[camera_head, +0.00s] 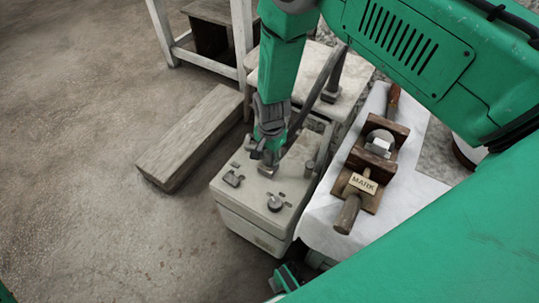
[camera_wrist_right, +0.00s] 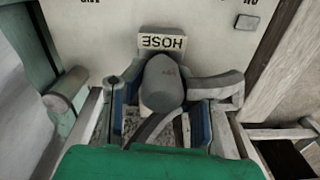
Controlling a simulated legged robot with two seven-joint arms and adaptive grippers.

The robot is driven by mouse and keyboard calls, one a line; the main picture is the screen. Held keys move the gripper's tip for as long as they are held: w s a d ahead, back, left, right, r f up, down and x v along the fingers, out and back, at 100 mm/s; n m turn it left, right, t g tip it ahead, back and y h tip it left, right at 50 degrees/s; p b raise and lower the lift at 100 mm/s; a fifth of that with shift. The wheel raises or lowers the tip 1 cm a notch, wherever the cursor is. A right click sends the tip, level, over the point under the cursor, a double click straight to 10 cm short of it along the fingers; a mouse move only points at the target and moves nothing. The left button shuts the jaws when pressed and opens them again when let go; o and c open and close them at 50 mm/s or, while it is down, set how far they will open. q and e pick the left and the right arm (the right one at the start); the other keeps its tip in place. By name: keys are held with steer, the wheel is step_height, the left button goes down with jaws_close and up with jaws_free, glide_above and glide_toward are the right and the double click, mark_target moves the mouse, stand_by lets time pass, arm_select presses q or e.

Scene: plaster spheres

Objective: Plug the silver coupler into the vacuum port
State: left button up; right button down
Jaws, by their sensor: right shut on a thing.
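My right gripper (camera_head: 268,160) reaches down to the top panel of a beige box machine (camera_head: 230,205). In the right wrist view its fingers (camera_wrist_right: 165,120) stand on both sides of a grey, rounded coupler (camera_wrist_right: 162,85) and are shut on it. The coupler lies close in front of a panel with a HOSE label (camera_wrist_right: 162,43), overlapping the label's lower edge. No port opening shows; I cannot tell whether the coupler is seated or apart from the panel.
The machine's top bears a knob (camera_head: 275,203) and a switch (camera_head: 233,179). A wooden beam (camera_head: 190,135) lies left of it. To the right, a white-covered table (camera_head: 325,215) holds a wooden fixture with a small label (camera_head: 363,183).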

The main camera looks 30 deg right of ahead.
steer(key=shift+f+b, duration=0.55)
steer(key=shift+f, duration=0.4)
steer(key=shift+r, duration=0.15)
steer(key=shift+r+p, duration=0.8)
steer(key=shift+p, duration=0.05)
stand_by(1.2)
steer(key=shift+f+b, duration=0.45)
steer(key=shift+f, duration=0.5)
steer(key=c, duration=1.2)
jaws_free()
steer(key=shift+r, duration=0.2)
steer(key=shift+r+p, duration=1.7)
steer(key=shift+r, duration=0.15)
